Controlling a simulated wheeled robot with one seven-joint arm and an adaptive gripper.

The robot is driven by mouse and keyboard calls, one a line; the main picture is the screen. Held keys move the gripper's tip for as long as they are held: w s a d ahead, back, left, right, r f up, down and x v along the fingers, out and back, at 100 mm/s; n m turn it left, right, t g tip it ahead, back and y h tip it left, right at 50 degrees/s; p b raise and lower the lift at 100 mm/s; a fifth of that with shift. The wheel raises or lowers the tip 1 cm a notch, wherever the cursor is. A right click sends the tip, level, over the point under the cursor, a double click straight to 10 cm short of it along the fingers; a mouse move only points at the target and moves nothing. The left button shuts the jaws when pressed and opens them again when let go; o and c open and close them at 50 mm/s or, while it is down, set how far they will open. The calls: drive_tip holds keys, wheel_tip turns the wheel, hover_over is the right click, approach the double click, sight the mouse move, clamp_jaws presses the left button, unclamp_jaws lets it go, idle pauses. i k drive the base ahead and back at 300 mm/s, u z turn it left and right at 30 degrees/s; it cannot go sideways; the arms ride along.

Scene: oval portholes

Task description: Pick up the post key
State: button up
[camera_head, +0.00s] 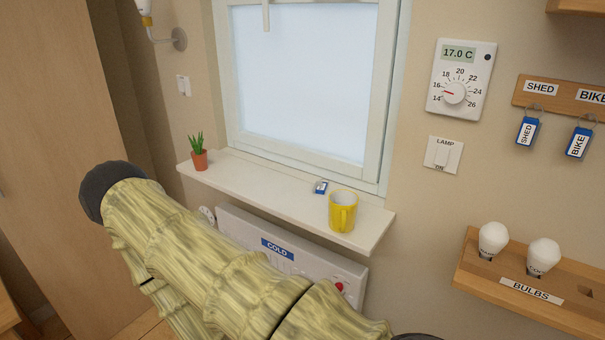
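A small blue key tag (320,187) with a pale label lies on the white windowsill (255,190), just behind and left of a yellow mug (342,212). Its lettering is too small to read, so I cannot tell whether it is the post key. Two other blue tags hang on the wooden key rack (545,92) at the right: one reads SHED (527,131), the other BIKE (578,142). The rack continues past the right edge. My arm crosses the lower left, in front of the sill; my gripper is not in view.
A potted plant (200,159) stands on the sill's left end. Below the sill is a white panel marked COLD (278,249). A wooden bulb shelf (530,290) juts out at lower right. The sill between plant and tag is clear.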

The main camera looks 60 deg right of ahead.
sight(320, 189)
drive_tip(key=i, duration=2.5)
drive_tip(key=z, duration=3.1)
